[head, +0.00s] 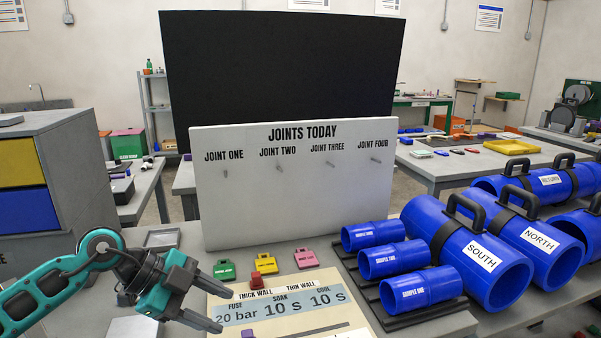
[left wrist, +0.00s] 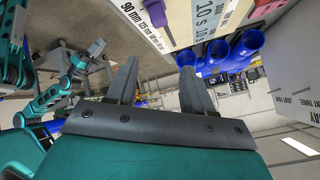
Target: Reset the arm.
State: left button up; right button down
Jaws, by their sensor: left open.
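My left arm comes in from the left of the head view. Its gripper (head: 226,310) is open and empty, with its two fingers apart over the left edge of the fusion settings board (head: 290,312). In the left wrist view the same gripper (left wrist: 160,82) shows its two grey fingers spread with nothing between them. Another teal arm of mine shows at the left of the left wrist view, with a grey gripper-like end (left wrist: 88,62), small and unclear. The head view does not show my right gripper.
Blue sample pipes (head: 420,289) sit on a black rack at right, beside large handled blue pipes labelled South (head: 468,262) and North (head: 528,236). A grey cabinet (head: 50,190) stands left.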

pick_arm(q)
jog(key=s+d+r+t+h, duration=0.2)
jog(key=d+r+h, duration=0.3)
jog(key=d, duration=0.3)
notch_tip(320, 180, up, 6)
jog(key=w+a+n+t, duration=0.1)
jog(key=a+n+t, duration=0.1)
jog(key=n+t, duration=0.8)
jog(key=s+a+f+n+y, duration=0.4)
jog(key=a+f+n+y, duration=0.6)
jog(key=f+y, duration=0.4)
jog(key=s+f+m+g, duration=0.1)
jog(key=s+f+g, duration=0.5)
jog(key=s, duration=0.4)
jog(key=s+f+g, duration=0.5)
jog(key=s+f, duration=0.1)
jog(key=s, duration=0.4)
jog(key=w+d+f+t+h, duration=0.1)
jog(key=w+d+f+t, duration=0.2)
jog(key=w+f+t, duration=0.4)
jog(key=shift+w+f+m+h, duration=0.2)
jog(key=shift+f+m+h, duration=0.15)
jog(key=shift+f, duration=0.5)
